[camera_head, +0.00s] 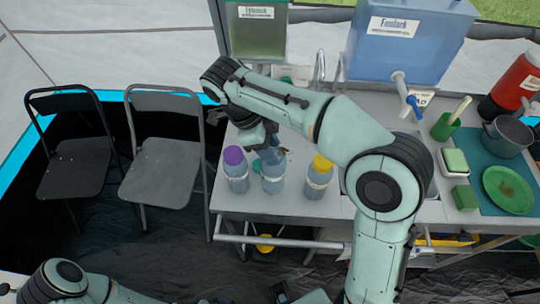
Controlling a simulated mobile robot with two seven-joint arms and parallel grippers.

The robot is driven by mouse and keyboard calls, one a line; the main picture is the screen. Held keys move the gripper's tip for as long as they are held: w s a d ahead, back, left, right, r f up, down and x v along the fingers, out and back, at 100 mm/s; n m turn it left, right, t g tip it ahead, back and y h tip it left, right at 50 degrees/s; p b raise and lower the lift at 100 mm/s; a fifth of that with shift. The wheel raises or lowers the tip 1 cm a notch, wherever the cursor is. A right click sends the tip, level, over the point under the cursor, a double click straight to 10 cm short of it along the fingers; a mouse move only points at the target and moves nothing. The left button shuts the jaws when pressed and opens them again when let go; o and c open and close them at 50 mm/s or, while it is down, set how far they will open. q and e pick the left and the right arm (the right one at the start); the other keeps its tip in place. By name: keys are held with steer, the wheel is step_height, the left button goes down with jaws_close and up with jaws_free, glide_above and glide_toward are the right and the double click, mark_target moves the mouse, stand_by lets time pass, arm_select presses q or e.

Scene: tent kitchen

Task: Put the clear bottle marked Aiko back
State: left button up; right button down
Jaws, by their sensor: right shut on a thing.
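Three clear bottles stand in a row near the front edge of the grey counter. One has a purple cap (233,156), one has a yellow cap (321,163), and the middle bottle (272,180) stands between them. Each has a pale band, but I cannot read the names, so I cannot tell which is marked Aiko. My right gripper (269,146) reaches down from above and is shut on the middle bottle's top, hiding its cap. The bottle is upright; I cannot tell whether its base touches the counter. My left arm shows at the bottom left; its gripper is not visible.
Behind are a green tank (258,38) and a blue tank (405,45) with a tap. At the right are a pot (508,137), a green plate (507,190) and sponges. Two folding chairs (165,165) stand left. My right arm covers much of the counter's middle.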

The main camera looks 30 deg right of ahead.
arm_select(q)
steer(key=shift+s+f, duration=0.15)
steer(key=shift+f, duration=0.15)
arm_select(e)
steer(key=shift+f, duration=1.7)
arm_select(q)
steer(key=shift+f, duration=0.1)
arm_select(e)
steer(key=shift+f, duration=0.1)
steer(key=shift+f+b, duration=0.15)
steer(key=shift+b, duration=0.2)
arm_select(q)
steer(key=shift+s, duration=0.1)
arm_select(e)
steer(key=c, duration=0.6)
jaws_free()
steer(key=shift+o, duration=0.2)
arm_select(q)
steer(key=w+r+p, duration=0.1)
steer(key=r+p, duration=0.1)
steer(key=w+r+p, duration=0.1)
steer(key=r, duration=0.1)
steer(key=shift+w, duration=0.3)
arm_select(e)
steer(key=v, duration=1.2)
steer(key=shift+r, duration=0.25)
